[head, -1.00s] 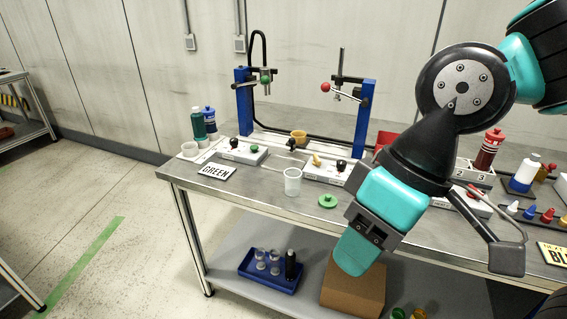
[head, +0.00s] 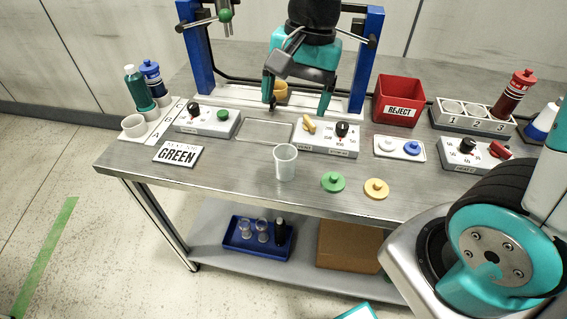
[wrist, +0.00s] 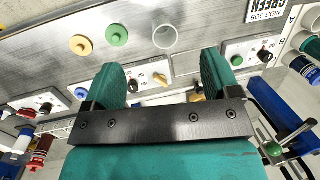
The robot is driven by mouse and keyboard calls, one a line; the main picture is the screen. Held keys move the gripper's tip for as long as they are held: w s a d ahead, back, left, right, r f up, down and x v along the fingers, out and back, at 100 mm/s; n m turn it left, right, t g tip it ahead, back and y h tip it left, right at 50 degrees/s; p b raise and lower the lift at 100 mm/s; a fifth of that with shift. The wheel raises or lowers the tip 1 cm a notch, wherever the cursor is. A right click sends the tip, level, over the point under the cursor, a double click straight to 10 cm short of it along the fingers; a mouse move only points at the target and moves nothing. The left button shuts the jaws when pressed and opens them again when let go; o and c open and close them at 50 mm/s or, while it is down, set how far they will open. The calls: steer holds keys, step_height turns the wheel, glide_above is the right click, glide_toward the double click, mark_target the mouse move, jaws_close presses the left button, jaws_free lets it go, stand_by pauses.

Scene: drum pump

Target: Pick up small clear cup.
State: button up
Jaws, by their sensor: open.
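A clear, frosted cup (head: 285,163) stands upright and open at the top near the front edge of the table. It also shows in the wrist view (wrist: 165,37), just beyond the gap between my fingertips. My gripper (head: 297,108) is open and points down above the back-middle of the table, behind the cup and apart from it. Nothing is held between its fingers, which also show in the wrist view (wrist: 163,72). A yellow cup (head: 280,91) stands behind the fingers, partly hidden by one.
Control boxes (head: 208,120) (head: 327,135) stand either side behind the clear cup. Green (head: 333,182) and yellow (head: 377,188) lids lie right of it. Blue posts (head: 367,60) flank my gripper. A red reject bin (head: 397,100) stands right. The lower shelf holds a blue tray (head: 240,250).

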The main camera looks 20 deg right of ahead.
mark_target(284, 161)
steer(key=w+d+f+m+h, duration=0.1)
steer(key=w+d+f+m, duration=0.3)
steer(key=m, duration=0.3)
steer(key=shift+w+a+f+p, duration=0.2)
steer(key=shift+a+f, duration=0.4)
steer(key=shift+f, duration=2.15)
steer(key=shift+w+a+f+p, duration=0.15)
steer(key=shift+a+f, duration=0.5)
steer(key=shift+f, duration=2.1)
steer(key=shift+w+a+f+p, duration=0.15)
steer(key=shift+a+f, duration=0.45)
steer(key=shift+f, duration=2.15)
steer(key=c, duration=1)
